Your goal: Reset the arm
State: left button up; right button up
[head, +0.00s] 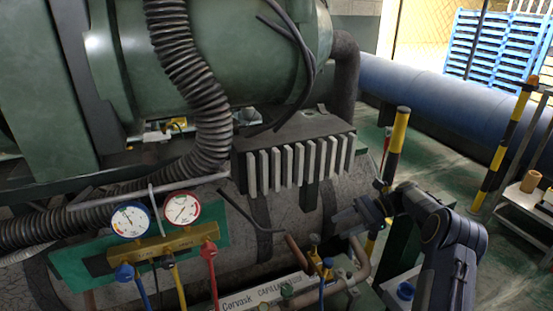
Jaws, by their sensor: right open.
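My right arm (445,240) comes in from the lower right and bends at its elbow toward the machine. My right gripper (345,220) points left, in front of the large grey cylinder (225,220) and above the copper pipe end and small valves (318,262). It is open, and I see nothing between its fingers. Whether it touches the cylinder or pipes is hard to tell. My left arm and gripper are not in this view.
A blue gauge (131,220) and a red gauge (181,208) sit on a brass manifold (165,245) at left, with hoses hanging down. A yellow-black post (396,145) stands just behind my right arm. A metal shelf cart (525,205) is at far right.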

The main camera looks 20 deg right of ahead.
jog(key=s+a+r+n+h+p, duration=0.2)
jog(key=s+a+r+n+h, duration=0.55)
jog(key=s+r, duration=0.75)
jog(key=s+a+f+n+t, duration=0.1)
jog(key=s+a+n, duration=0.1)
jog(key=s, duration=0.4)
jog(key=s+a+f+n+t+h, duration=0.1)
jog(key=s+a+n+t, duration=0.1)
jog(key=s, duration=0.4)
jog(key=s+a+f+n+t+h, duration=0.1)
jog(key=s+a+n, duration=0.3)
jog(key=s+n, duration=0.1)
jog(key=shift+s+f+n+t+p, duration=0.3)
jog(key=shift+s+f+n+p, duration=0.05)
jog(key=shift+s+n, duration=0.1)
